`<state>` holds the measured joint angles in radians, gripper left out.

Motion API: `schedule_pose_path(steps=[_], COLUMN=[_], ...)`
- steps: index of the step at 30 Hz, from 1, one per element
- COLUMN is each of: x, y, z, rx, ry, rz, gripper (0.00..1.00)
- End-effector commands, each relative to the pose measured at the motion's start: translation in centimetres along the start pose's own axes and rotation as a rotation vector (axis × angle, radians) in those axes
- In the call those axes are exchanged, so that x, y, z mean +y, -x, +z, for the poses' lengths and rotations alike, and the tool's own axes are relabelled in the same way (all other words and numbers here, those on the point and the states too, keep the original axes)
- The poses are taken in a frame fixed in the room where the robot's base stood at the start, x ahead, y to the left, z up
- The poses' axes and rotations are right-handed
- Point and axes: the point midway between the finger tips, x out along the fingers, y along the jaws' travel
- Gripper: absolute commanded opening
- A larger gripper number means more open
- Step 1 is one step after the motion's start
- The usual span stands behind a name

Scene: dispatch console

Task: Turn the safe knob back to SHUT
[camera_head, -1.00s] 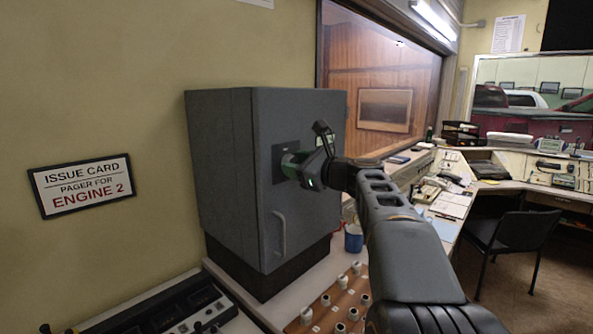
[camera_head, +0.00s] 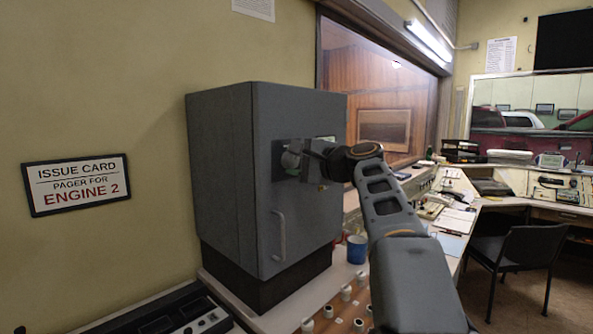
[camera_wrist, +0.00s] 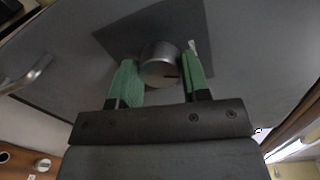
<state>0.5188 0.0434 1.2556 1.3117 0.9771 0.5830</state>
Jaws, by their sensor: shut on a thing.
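The grey safe (camera_head: 221,170) stands on a dark plinth at the counter's left. Its round metal knob (camera_wrist: 159,66) sits on a dark square plate (camera_wrist: 115,36) on the door; in the head view the knob (camera_head: 290,160) is partly behind my gripper. My gripper (camera_head: 300,160) reaches it from the right. In the wrist view the green fingers of my gripper (camera_wrist: 161,76) lie on both sides of the knob, shut on it. A dark slot mark shows on the knob's face. The SHUT lettering is not readable. The safe door looks closed.
A vertical door handle (camera_head: 279,236) is below the knob, also in the wrist view (camera_wrist: 27,75). A blue mug (camera_head: 357,249) and several white pegs (camera_head: 346,292) stand on the counter nearby. A dark chair (camera_head: 516,256) is at right.

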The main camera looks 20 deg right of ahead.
Motion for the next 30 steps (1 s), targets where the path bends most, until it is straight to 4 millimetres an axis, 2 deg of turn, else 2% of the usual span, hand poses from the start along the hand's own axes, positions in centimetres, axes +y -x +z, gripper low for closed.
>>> schedule_pose_path(steps=[6,15,30], x=[0.38,0.28,0.14], y=[-0.07,-0.06,-0.05], z=[-0.05,-0.01,0.03], rx=[0.009,0.018,0.023], ry=[0.174,0.342,0.425], rz=[0.004,0.006,0.008], gripper=[0.19,0.19,0.19])
